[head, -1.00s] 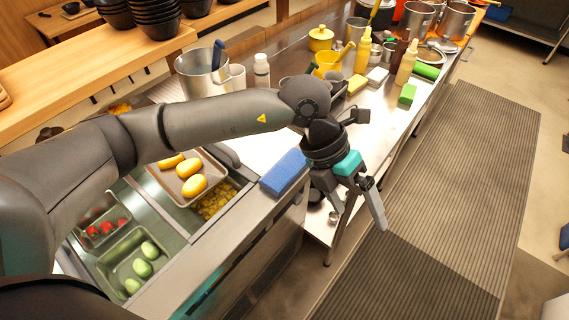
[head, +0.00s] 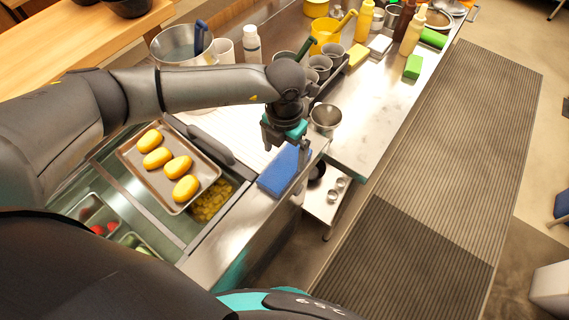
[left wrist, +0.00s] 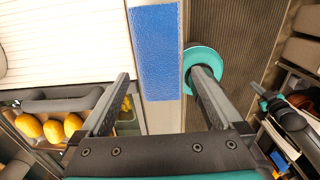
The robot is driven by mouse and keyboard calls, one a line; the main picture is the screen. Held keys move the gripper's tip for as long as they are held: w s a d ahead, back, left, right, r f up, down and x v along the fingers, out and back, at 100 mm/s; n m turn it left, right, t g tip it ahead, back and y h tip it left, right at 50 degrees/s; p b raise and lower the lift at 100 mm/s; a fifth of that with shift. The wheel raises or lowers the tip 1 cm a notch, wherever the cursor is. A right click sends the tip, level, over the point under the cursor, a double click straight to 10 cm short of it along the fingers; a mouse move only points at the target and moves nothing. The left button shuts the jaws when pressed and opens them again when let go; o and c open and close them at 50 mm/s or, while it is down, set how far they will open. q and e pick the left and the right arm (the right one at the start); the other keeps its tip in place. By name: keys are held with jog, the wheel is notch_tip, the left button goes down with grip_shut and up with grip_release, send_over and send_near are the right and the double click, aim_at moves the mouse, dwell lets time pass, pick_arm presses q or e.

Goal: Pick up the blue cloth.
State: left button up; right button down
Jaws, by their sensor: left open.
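The blue cloth (head: 282,171) lies as a folded flat rectangle on the steel counter's front edge, beside the white board. In the left wrist view the cloth (left wrist: 156,50) is ahead of the fingertips, near the middle. My left gripper (head: 285,146) is open and empty. It hangs above the cloth's far end and hides part of it in the head view. In the left wrist view its two fingers (left wrist: 160,80) stand wide apart, with the cloth between their lines. My right gripper is not in view.
A tray of yellow oval items (head: 138,165) rests over the sunken bins at left. A metal bowl (head: 325,117) stands right of my gripper. Cups, bottles and a yellow pot (head: 325,32) crowd the back counter. The striped floor mat (head: 450,150) is clear.

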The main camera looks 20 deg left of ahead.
aim_at(284, 164)
pick_arm(q)
jog(key=shift+f, duration=0.45)
jog(key=f, duration=0.4)
jog(key=shift+w+a, duration=0.1)
jog(key=shift+w, duration=0.15)
jog(key=shift+f, duration=0.35)
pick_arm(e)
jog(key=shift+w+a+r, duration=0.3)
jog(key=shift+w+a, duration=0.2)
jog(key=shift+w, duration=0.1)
pick_arm(q)
jog(key=c, duration=1.1)
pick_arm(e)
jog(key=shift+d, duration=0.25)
pick_arm(q)
jog(key=shift+r, duration=0.1)
notch_tip(284, 164, up, 20)
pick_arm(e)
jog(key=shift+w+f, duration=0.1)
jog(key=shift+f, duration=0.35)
